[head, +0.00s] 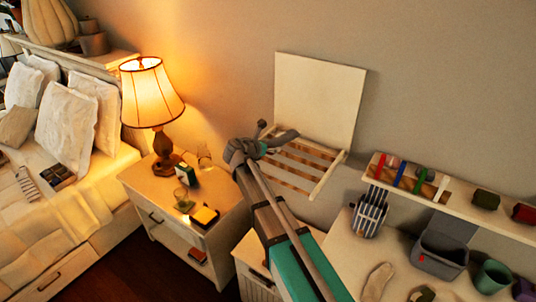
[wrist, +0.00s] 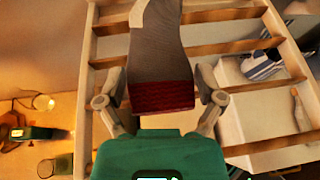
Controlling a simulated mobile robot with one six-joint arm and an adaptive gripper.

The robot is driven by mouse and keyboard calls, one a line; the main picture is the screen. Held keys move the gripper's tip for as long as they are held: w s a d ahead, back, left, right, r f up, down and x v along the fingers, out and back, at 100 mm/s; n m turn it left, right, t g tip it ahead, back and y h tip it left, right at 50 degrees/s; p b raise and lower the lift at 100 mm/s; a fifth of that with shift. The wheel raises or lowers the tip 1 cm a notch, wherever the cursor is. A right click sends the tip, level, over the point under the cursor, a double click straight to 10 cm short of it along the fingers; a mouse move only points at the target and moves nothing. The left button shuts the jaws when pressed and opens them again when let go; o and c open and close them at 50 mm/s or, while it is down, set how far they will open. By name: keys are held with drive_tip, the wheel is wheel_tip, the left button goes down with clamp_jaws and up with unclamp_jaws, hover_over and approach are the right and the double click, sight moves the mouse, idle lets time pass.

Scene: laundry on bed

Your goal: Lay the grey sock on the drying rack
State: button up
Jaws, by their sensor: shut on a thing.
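My gripper (wrist: 160,92) is shut on the grey sock (wrist: 158,45), which has a dark red end between the fingers. The sock's grey part stretches away from me over the wooden slats of the drying rack (wrist: 235,17) in the wrist view. In the head view my gripper (head: 262,145) is at the left side of the drying rack (head: 322,186), which folds out from a pale panel on the wall. I cannot tell whether the sock touches the slats. In the head view the sock is hard to make out from the gripper.
A nightstand (head: 160,185) with a lit lamp (head: 151,92) and glasses stands left of the rack.

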drive_tip(key=shift+w+a+f+b, duration=0.2)
drive_tip(key=shift+w+f+b, duration=0.25)
drive_tip(key=shift+f+b, duration=0.3)
wheel_tip(320, 180, down, 2)
drive_tip(key=shift+f+b, duration=0.25)
drive_tip(key=shift+b, duration=1)
drive_tip(key=shift+s, duration=0.1)
drive_tip(key=o, duration=0.6)
